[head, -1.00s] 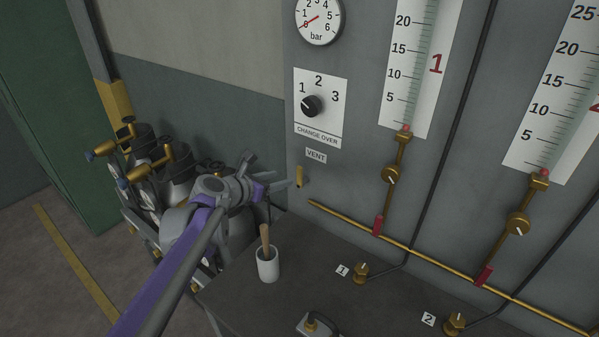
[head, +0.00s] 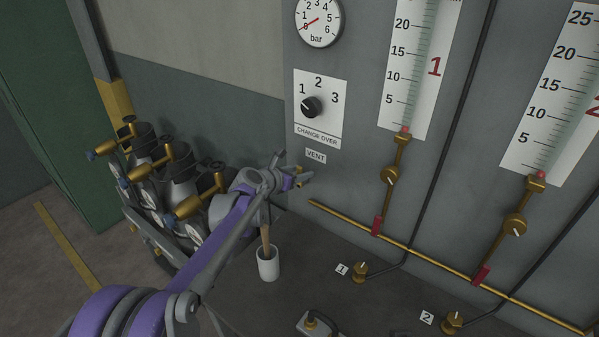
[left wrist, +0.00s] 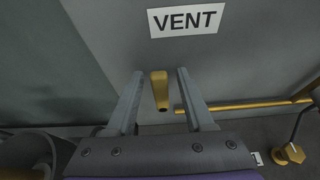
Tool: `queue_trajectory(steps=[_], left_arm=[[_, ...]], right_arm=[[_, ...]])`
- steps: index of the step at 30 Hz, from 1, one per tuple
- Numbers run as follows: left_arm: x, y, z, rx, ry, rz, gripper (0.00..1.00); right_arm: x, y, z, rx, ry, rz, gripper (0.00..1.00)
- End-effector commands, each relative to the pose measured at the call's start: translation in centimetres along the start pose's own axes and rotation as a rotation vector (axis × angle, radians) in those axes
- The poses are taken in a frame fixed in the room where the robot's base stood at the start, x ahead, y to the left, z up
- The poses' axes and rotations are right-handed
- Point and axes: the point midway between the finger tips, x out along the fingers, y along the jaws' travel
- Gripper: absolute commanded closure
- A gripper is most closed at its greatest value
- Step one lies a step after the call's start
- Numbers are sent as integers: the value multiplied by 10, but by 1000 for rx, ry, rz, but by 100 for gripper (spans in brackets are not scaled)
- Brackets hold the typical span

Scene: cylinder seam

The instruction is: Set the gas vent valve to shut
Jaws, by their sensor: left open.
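The gas vent valve's brass lever (left wrist: 160,90) sticks out of the grey panel just below the VENT label (left wrist: 186,21); the label also shows in the head view (head: 316,156). In the left wrist view the lever stands between the two fingers of my left gripper (left wrist: 155,98), with a gap on each side. My left gripper (head: 303,178) is open and holds nothing. In the head view the gripper partly covers the lever (head: 299,170). My right gripper is in neither view.
A change-over knob (head: 311,106) sits above the label. A brass pipe (head: 350,225) runs along the panel to the right. A white cup (head: 268,264) with a wooden handle in it stands on the bench below my gripper. Gas cylinders (head: 175,165) stand at the left.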

Motion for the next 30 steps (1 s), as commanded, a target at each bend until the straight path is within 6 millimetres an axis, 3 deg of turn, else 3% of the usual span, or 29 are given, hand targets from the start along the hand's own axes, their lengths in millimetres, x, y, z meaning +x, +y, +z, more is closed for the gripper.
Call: queue_trajectory(steps=[3,12,30], left_arm=[[0,0,0,0,0,0,48],[0,0,0,0,0,0,100],[-1,0,0,0,0,1,100]], right_arm=[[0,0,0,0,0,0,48],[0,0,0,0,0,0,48],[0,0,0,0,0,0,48]])
